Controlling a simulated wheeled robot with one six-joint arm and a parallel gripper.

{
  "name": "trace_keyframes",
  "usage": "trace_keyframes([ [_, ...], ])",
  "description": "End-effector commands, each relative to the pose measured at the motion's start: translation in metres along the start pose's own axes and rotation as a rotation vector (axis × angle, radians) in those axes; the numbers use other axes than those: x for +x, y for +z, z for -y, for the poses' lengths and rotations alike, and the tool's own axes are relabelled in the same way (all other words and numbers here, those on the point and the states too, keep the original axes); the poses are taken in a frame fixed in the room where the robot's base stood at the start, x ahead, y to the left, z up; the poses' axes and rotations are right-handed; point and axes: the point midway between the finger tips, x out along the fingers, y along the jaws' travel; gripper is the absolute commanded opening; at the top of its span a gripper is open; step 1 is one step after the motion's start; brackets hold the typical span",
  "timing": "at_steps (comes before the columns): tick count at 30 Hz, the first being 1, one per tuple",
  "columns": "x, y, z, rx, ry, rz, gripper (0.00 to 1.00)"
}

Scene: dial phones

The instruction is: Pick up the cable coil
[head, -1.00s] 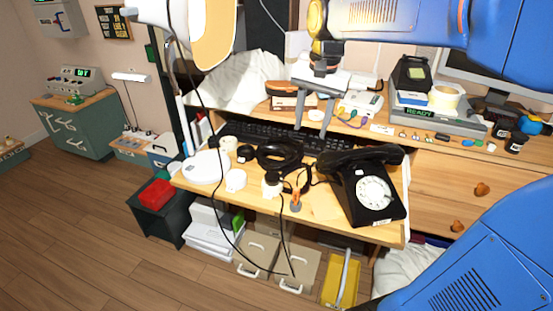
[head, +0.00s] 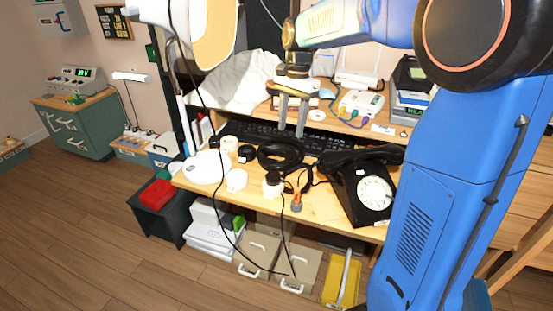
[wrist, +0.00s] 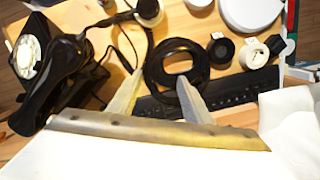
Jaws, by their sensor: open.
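The cable coil (head: 280,154) is a black ring of cable lying on the wooden desk, beside the front edge of the keyboard. It also shows in the wrist view (wrist: 204,70). My gripper (head: 290,128) is open and empty, with its fingers pointing down above the keyboard and the coil. In the wrist view my gripper (wrist: 160,95) has its fingertips apart, near the coil's left and lower side. I cannot tell the exact height between fingertips and coil.
A black dial phone (head: 370,195) stands right of the coil. The black keyboard (head: 240,132) lies behind. A dark cable hangs in front of the desk.

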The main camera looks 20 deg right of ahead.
Motion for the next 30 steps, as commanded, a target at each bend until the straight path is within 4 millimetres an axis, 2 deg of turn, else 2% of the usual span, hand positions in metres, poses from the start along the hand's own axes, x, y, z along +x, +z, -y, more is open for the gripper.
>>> trace_keyframes([
  [3,0.022,0.001,-0.001,0.000,0.003,0.001,0.45],
  [7,0.042,0.001,-0.001,-0.001,0.002,0.001,0.45],
  [17,0.065,0.001,-0.003,-0.001,0.002,0.001,0.45],
  [24,0.096,0.004,-0.008,-0.002,0.003,0.001,0.45],
  [30,0.108,0.004,-0.008,-0.002,0.000,0.000,0.45],
])
